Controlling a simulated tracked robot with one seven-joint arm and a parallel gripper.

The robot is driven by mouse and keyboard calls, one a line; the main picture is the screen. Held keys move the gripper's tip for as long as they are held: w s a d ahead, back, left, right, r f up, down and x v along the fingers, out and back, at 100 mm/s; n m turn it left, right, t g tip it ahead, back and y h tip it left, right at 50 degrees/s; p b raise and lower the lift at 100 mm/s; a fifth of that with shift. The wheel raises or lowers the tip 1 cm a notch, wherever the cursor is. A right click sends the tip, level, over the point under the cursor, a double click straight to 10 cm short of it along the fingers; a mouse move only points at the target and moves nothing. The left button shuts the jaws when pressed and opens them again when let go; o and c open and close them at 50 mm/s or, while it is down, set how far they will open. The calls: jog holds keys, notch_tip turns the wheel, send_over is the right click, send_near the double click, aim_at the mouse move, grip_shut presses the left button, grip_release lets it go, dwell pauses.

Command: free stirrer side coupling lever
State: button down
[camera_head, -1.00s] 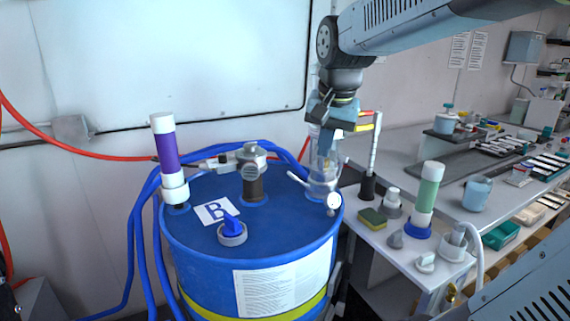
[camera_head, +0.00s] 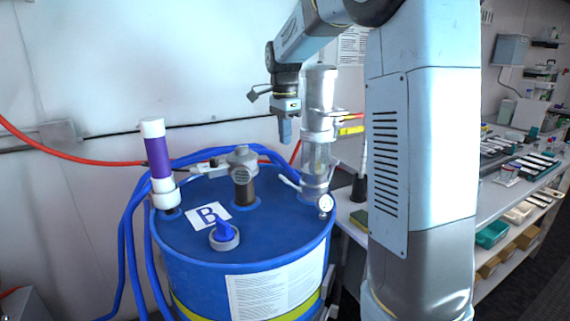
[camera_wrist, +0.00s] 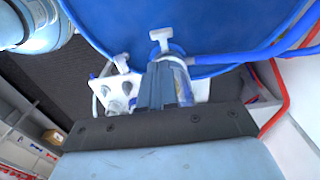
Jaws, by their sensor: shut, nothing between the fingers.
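The stirrer unit (camera_head: 317,145), a silver top over a clear cylinder, stands upright on the right back of the blue drum (camera_head: 190,245). A small pale lever (camera_head: 289,182) sticks out left from its base; its exact setting is too small to tell. A round gauge (camera_head: 325,203) sits in front. My gripper (camera_head: 286,138) points down, shut and empty, left of the unit and above the lever, apart from it. In the wrist view my shut fingers (camera_wrist: 155,88) partly hide a clear cylinder (camera_wrist: 184,84), with a white T-shaped handle (camera_wrist: 167,43) beyond.
A grey hose coupling (camera_head: 241,165) and a purple-and-white cylinder (camera_head: 158,160) stand on the drum, left of my gripper. A blue-handled cap (camera_head: 226,235) lies in front. Blue hoses (camera_head: 130,220) loop behind and left. My arm hides part of the bench (camera_head: 490,205) at right.

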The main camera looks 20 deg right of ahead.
send_over(291, 184)
jog(key=a, duration=0.2)
notch_tip(291, 184, down, 10)
jog(key=shift+w+d, duration=0.1)
jog(key=shift+d, duration=0.05)
jog(key=shift+d, duration=0.1)
dwell(0.3)
